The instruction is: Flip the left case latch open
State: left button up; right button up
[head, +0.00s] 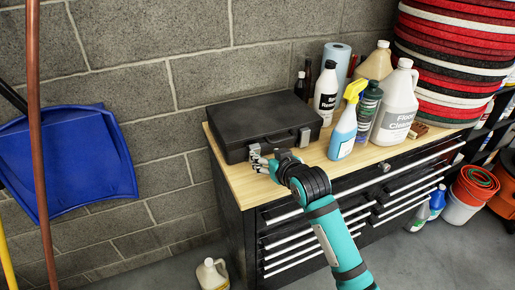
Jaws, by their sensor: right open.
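A black case (255,115) lies closed on the wooden top of a tool cabinet. Its right latch (304,136) shows grey on the front face. The left latch (254,149) is mostly hidden behind the fingers of my right gripper (257,158). That gripper is open, at the lower left of the case front, close to the left latch. I cannot tell whether it touches the latch. My left gripper is not in view.
The cabinet top (237,180) is bare at the front left. A blue spray bottle (343,137), a white bottle (325,95) and a floor cleaner jug (395,105) stand right of the case. Stacked red, white and black pads (455,60) rise behind.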

aim_at(256, 149)
jog(key=x, duration=0.7)
jog(key=shift+w+f+p, duration=0.1)
jog(key=shift+w+p, duration=0.25)
jog(key=shift+c, duration=0.4)
jog(key=c, duration=1.1)
jog(key=shift+o, duration=0.2)
jog(key=shift+s+f+t+b, duration=0.25)
jog(key=shift+f+t+b, duration=0.15)
jog(key=shift+b, duration=0.4)
jog(key=t+b, duration=0.1)
jog(key=b, duration=0.2)
jog(key=s+f+t+y+b, duration=0.1)
jog(key=t+b, duration=0.1)
jog(key=b, duration=0.1)
jog(key=s+f+t+b, duration=0.1)
jog(key=b, duration=0.3)
jog(key=shift+s+d+f+t+y, duration=0.15)
jog(key=shift+d+f+t+y, duration=0.1)
jog(key=shift+d+t+y, duration=0.15)
jog(key=shift+s+t+b, duration=0.15)
jog(key=shift+t+b, duration=0.45)
jog(key=shift+b, duration=0.4)
jog(key=o, duration=1.1)
jog(key=shift+o, duration=0.2)
